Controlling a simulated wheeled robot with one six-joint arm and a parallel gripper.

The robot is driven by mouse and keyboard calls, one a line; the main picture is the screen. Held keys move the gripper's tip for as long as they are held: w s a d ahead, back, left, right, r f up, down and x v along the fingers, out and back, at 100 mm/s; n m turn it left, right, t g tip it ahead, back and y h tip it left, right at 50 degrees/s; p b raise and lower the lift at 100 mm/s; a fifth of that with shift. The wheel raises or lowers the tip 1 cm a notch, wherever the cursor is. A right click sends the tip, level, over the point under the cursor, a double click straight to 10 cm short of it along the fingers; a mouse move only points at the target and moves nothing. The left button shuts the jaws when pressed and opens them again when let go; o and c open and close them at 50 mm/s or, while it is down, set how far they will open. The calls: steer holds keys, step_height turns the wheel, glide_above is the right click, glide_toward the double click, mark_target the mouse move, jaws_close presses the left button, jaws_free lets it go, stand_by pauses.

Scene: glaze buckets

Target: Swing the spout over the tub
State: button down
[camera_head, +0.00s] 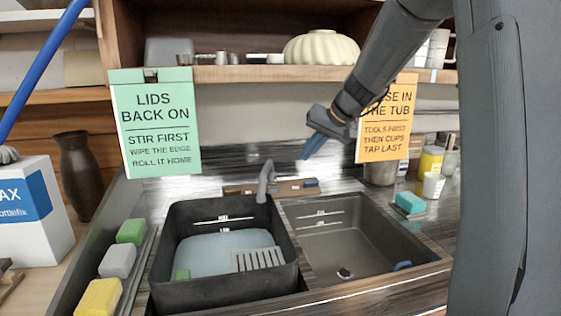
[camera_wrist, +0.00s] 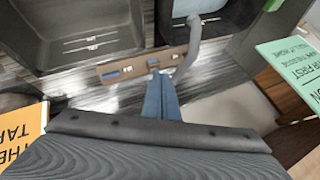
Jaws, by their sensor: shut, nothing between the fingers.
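The grey curved spout (camera_head: 264,182) rises behind the sink, by the back right corner of the black tub (camera_head: 166,262). It also shows in the wrist view (camera_wrist: 191,48), its end close to the tub's rim; I cannot tell whether it is inside the rim. The tub stands on the left and holds pale bluish water. My gripper (camera_head: 305,155) has blue fingers, shut and empty, above and right of the spout in the head view. In the wrist view the fingertips (camera_wrist: 158,77) appear just left of the spout's base, apparently apart from it.
An empty dark basin (camera_head: 345,245) lies right of the tub. A green sign (camera_head: 155,125) and an orange sign (camera_head: 385,145) hang behind. Sponges (camera_head: 118,260) line the left ledge.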

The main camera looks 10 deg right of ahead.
mark_target(265, 169)
steer(key=w+a+f+p, duration=0.4)
steer(key=w+a+f, duration=0.2)
steer(key=a, duration=0.1)
steer(key=shift+w+a+f, duration=0.2)
steer(key=shift+w+f, duration=0.15)
stand_by(0.4)
steer(key=shift+w+a+m+t+h, duration=0.15)
steer(key=shift+w+a+m+h, duration=0.2)
steer(key=shift+a, duration=0.65)
steer(key=shift+w+a+m+t+h, duration=0.15)
steer(key=shift+a+m, duration=0.3)
steer(key=shift+a, duration=0.5)
steer(key=shift+s, duration=0.1)
steer(key=shift+d, duration=0.1)
